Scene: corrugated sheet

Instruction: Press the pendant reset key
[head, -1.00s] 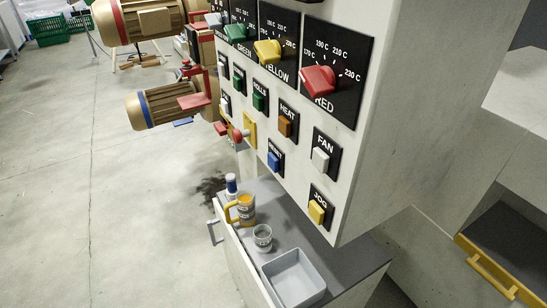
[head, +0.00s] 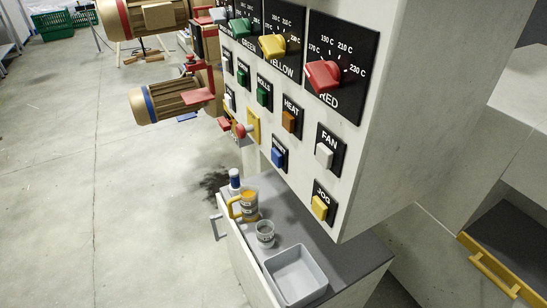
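The control pendant (head: 375,175) is a pale panel box filling the middle and right of the head view, seen at a slant. A blue key (head: 277,156) on a black plate sits at its lower left edge. Its label is small and only partly legible, but it appears to read RESET. Nothing visible touches this key. Close by are a white FAN key (head: 324,153), a yellow JOG key (head: 319,206) and a brown HEAT key (head: 289,121). Neither of my grippers is in view.
A red mushroom button (head: 240,131) on a yellow plate stands out left of the blue key. Red, yellow and green knobs line the top. Below, a cabinet holds a grey tray (head: 296,276), a cup (head: 265,234), a yellow-handled mug (head: 249,206) and a bottle. Open floor lies left.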

